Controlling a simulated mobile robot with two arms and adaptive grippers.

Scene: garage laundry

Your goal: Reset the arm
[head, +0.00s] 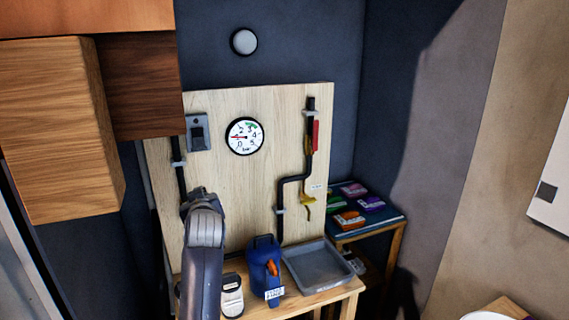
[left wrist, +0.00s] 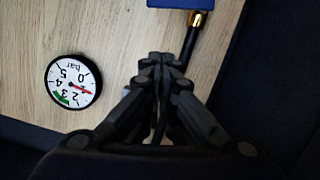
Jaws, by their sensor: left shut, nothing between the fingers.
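My left arm (head: 204,245) rises from the bottom of the head view in front of the wooden board (head: 255,190). Its gripper is mostly hidden there behind the arm. In the left wrist view my left gripper (left wrist: 160,68) has its black fingers together, with nothing held. Behind the fingers are the board and a dark pipe with a brass fitting (left wrist: 198,18) under a blue part (left wrist: 185,3). I cannot tell whether the fingers touch the pipe. My right gripper is in neither view.
A pressure gauge (head: 245,136) and a grey switch (head: 198,132) are on the board. A bench holds a blue jug (head: 263,262) and a grey tray (head: 317,277). Wooden cabinets (head: 50,130) hang upper left. A side table (head: 395,217) holds coloured packets.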

